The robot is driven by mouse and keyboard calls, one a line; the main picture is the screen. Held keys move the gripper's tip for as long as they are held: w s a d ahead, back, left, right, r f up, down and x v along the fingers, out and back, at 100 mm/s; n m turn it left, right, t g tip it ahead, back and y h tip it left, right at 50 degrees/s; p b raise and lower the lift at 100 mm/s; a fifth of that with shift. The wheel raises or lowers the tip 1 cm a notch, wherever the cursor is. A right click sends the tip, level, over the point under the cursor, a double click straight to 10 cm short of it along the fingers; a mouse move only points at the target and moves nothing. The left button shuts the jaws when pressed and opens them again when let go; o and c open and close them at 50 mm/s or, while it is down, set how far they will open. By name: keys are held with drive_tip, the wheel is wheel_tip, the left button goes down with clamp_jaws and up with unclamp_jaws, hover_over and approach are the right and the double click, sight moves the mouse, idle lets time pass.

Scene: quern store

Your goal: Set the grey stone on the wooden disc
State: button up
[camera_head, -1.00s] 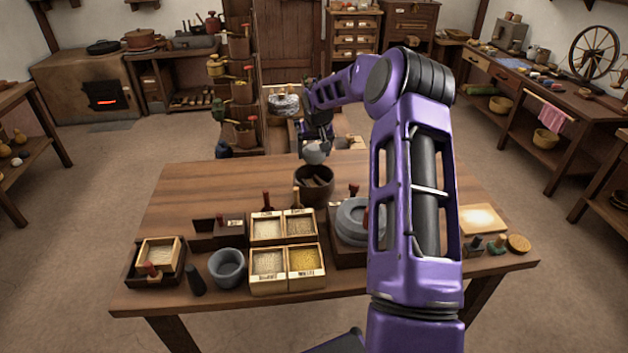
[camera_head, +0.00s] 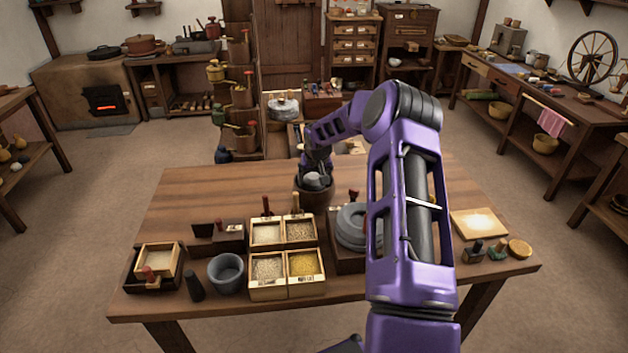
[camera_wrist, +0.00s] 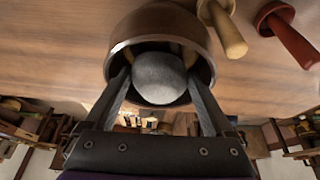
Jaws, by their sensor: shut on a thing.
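The grey stone (camera_head: 314,180) is between the fingers of my gripper (camera_head: 317,176), at the mouth of a dark wooden bowl (camera_head: 316,197) near the table's far middle. In the wrist view the rounded stone (camera_wrist: 160,77) sits between both fingers (camera_wrist: 161,88), with the bowl (camera_wrist: 125,27) around it. Brown wooden pieces show beside the stone inside the bowl. I cannot tell whether the stone touches them. A round, light wooden disc (camera_head: 520,248) lies at the table's right end, apart from my gripper.
Grain boxes (camera_head: 268,269), a grey stone mortar (camera_head: 226,270) and a round grey quern (camera_head: 352,226) stand on the near part of the table (camera_head: 190,190). A pale square board (camera_head: 480,223) lies at right. The table's far left is clear.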

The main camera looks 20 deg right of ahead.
drive_tip(key=o, duration=1.5)
drive_tip(key=shift+r+p, duration=0.2)
drive_tip(key=shift+p, duration=0.15)
drive_tip(key=v, duration=1.2)
drive_tip(key=shift+f, duration=0.1)
